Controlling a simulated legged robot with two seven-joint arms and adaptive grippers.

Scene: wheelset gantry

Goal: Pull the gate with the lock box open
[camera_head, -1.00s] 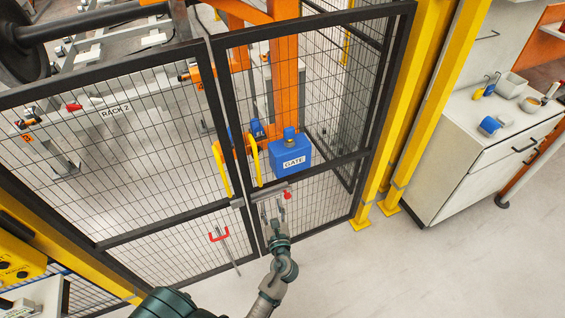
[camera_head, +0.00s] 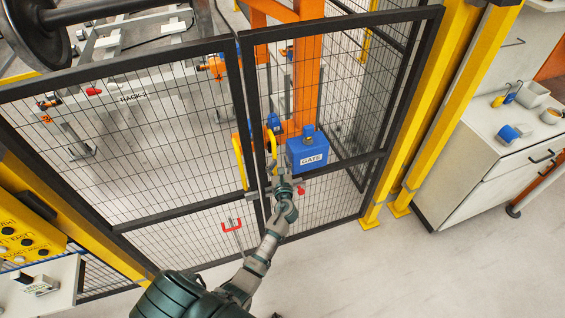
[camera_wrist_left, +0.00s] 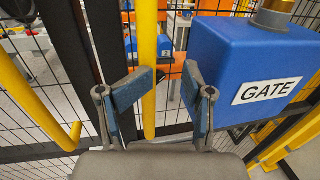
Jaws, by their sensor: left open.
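The gate leaf with the lock box, a black-framed mesh panel (camera_head: 345,165), hangs at the right of the pair and looks closed in line with the left leaf (camera_head: 130,150). The blue lock box (camera_head: 307,152), labelled GATE, is on it; it also fills the right of the wrist view (camera_wrist_left: 245,70). This leaf's yellow handle (camera_wrist_left: 148,60) stands upright beside the box. My left gripper (camera_head: 280,180) is at the handle's lower end. In the wrist view my left gripper (camera_wrist_left: 158,105) is open, with the bar between its fingers. My right gripper is out of view.
The left leaf's yellow handle (camera_wrist_left: 35,105) is close by on the left. A red-handled bolt (camera_head: 231,225) is low on the left leaf. Yellow posts (camera_head: 440,110) and a white cabinet (camera_head: 490,155) stand right. The floor before the gate is clear.

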